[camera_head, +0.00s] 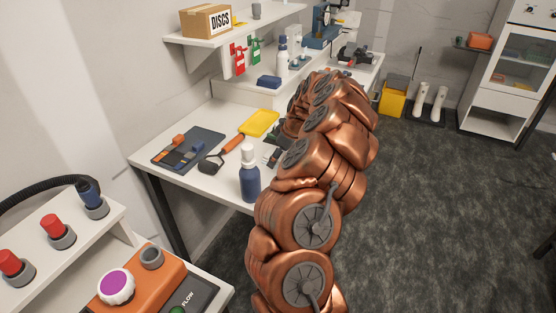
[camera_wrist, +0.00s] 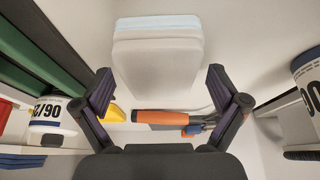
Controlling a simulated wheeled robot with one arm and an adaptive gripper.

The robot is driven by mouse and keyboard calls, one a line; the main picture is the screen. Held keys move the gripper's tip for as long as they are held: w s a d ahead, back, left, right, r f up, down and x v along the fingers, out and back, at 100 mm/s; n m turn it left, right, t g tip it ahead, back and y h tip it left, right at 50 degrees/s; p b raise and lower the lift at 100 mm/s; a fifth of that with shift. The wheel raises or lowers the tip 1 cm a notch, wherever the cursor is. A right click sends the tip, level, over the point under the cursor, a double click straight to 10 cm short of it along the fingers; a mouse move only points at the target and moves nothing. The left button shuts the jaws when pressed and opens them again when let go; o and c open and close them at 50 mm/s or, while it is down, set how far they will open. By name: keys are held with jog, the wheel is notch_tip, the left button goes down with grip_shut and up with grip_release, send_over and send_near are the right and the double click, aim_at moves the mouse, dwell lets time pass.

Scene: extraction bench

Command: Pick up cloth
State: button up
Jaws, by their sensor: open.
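A pale folded stack (camera_wrist: 158,65) with a light blue layer along one edge lies straight ahead in the wrist view; it looks like folded cloth. My gripper (camera_wrist: 160,90) is open, with one dark finger on each side of the stack's near part. The fingers look empty, and I cannot tell whether they touch it. In the head view my copper arm reaches over the bench and hides the stack and most of the gripper. A flat yellow item (camera_head: 259,123) lies on the bench left of the arm; its material is unclear.
The white bench (camera_head: 200,178) holds a dark tool mat (camera_head: 183,158), an orange-handled tool (camera_head: 228,149) and a blue bottle (camera_head: 249,178) close beside my arm. A shelf above carries a box marked DISCS (camera_head: 206,21). An orange handle (camera_wrist: 165,118) shows near the gripper.

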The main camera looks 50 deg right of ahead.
jog(key=shift+f+b, duration=0.15)
jog(key=shift+b, duration=0.25)
dwell(0.5)
jog(key=c, duration=1.2)
jog(key=shift+r+p, duration=0.25)
jog(key=shift+p, duration=0.2)
jog(key=shift+c, duration=0.2)
jog(key=shift+r+p, duration=0.2)
jog(key=shift+p, duration=0.2)
notch_tip(320, 180, up, 10)
jog(key=b, duration=0.3)
jog(key=shift+f, duration=0.2)
jog(key=o, duration=0.6)
jog(key=c, duration=0.5)
